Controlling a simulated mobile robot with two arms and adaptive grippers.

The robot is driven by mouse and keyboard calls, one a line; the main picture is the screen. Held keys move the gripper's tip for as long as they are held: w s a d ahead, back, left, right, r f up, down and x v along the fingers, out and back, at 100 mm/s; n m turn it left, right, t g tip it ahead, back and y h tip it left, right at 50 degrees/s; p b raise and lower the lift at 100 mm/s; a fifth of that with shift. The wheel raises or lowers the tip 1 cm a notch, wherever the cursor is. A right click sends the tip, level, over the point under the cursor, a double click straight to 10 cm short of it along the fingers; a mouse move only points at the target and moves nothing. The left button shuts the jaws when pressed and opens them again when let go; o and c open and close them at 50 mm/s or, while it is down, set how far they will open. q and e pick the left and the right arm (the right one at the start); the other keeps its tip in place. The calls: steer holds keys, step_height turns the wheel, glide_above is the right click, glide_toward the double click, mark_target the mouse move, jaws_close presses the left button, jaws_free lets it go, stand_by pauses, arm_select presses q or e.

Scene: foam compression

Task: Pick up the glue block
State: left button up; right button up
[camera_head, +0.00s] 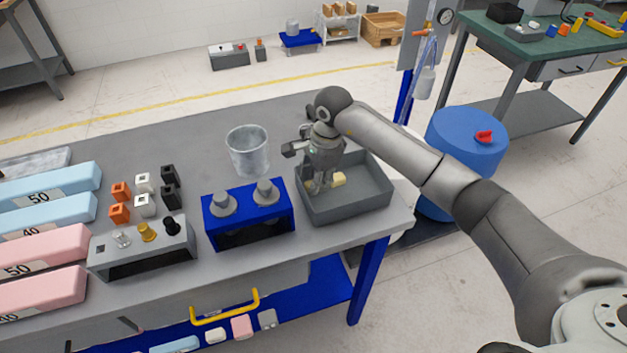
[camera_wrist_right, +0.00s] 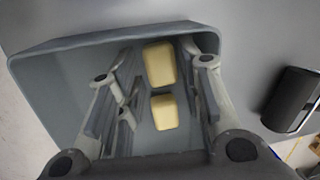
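Two pale yellow blocks, which I take to be glue blocks, lie in a grey tray (camera_head: 375,200) at the right end of the table. In the right wrist view, one block (camera_wrist_right: 159,64) lies farther up and the other block (camera_wrist_right: 164,112) lies below it, with a small gap between them. The head view shows a yellow block (camera_head: 339,180) beside the fingers. My right gripper (camera_head: 318,188) points down into the tray. Its fingers (camera_wrist_right: 160,80) are spread on both sides of the blocks, with visible gaps. My left gripper is not in view.
A blue stand (camera_head: 250,222) with two grey knobs is left of the tray. A clear beaker (camera_head: 248,152) stands behind it. A grey box (camera_head: 145,250) with small knobs, several small blocks, and blue and pink foam bars are farther left. A blue drum (camera_head: 460,150) stands beyond the table.

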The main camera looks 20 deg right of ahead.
steer(key=shift+w+f, duration=0.1)
steer(key=shift+f, duration=0.5)
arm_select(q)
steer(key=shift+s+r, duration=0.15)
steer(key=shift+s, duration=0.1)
arm_select(e)
steer(key=c, duration=0.5)
steer(key=shift+c, duration=0.2)
